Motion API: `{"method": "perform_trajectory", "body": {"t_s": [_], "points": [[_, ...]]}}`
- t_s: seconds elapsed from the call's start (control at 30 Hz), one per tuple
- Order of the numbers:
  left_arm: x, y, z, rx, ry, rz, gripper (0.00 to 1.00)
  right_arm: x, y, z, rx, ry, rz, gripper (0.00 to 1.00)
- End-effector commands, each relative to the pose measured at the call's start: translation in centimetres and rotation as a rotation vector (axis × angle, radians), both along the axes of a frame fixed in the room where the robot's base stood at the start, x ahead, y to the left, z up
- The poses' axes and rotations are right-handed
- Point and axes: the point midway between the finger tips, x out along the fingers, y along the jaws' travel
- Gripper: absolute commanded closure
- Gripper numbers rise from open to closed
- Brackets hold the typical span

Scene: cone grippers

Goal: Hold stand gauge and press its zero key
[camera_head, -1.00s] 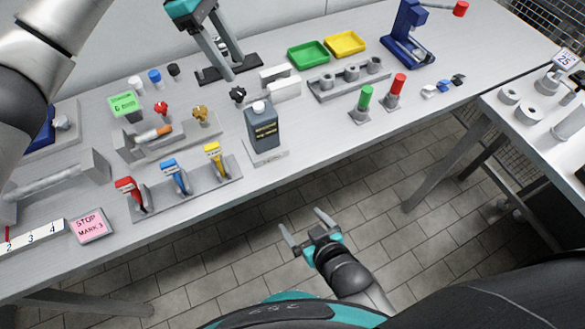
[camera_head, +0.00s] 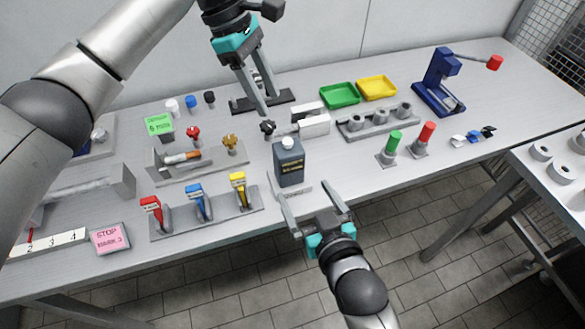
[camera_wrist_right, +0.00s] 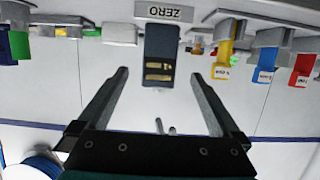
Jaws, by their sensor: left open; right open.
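A dark blue-grey box (camera_head: 289,165) with gold lettering and a white round cap (camera_head: 288,143) on top stands upright on a grey base (camera_head: 304,190); I take it to be the stand gauge. In the right wrist view the box (camera_wrist_right: 160,60) appears upside down, with a ZERO plate (camera_wrist_right: 170,12) beside it. My right gripper (camera_head: 299,180) is open at the table's front edge, in front of the box. In the wrist view the box shows between its fingertips; contact is not visible. My left gripper (camera_head: 268,104) is open and empty, behind and left of the box.
A black-based stand (camera_head: 245,104) is behind the left gripper's fingers. Red, blue and yellow levers (camera_head: 240,190) stand left of the box. A white block (camera_head: 315,125) and grey rack (camera_head: 372,124) are behind it to the right. Green (camera_head: 391,145) and red (camera_head: 424,138) posts stand further right.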

Motion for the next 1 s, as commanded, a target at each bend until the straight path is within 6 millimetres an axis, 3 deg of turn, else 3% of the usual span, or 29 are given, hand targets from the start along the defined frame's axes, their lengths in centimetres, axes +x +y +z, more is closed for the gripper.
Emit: {"method": "perform_trajectory", "body": {"t_s": [0.6,1.0], "points": [[0.0,0.0,0.0,0.000,0.000,0.000,0.50,8.6,2.8,-2.7,0.002,0.000,0.000,0.00],[0.0,0.0,0.0,0.000,0.000,0.000,0.50,10.4,3.4,-3.4,0.001,0.000,0.000,0.00]]}}
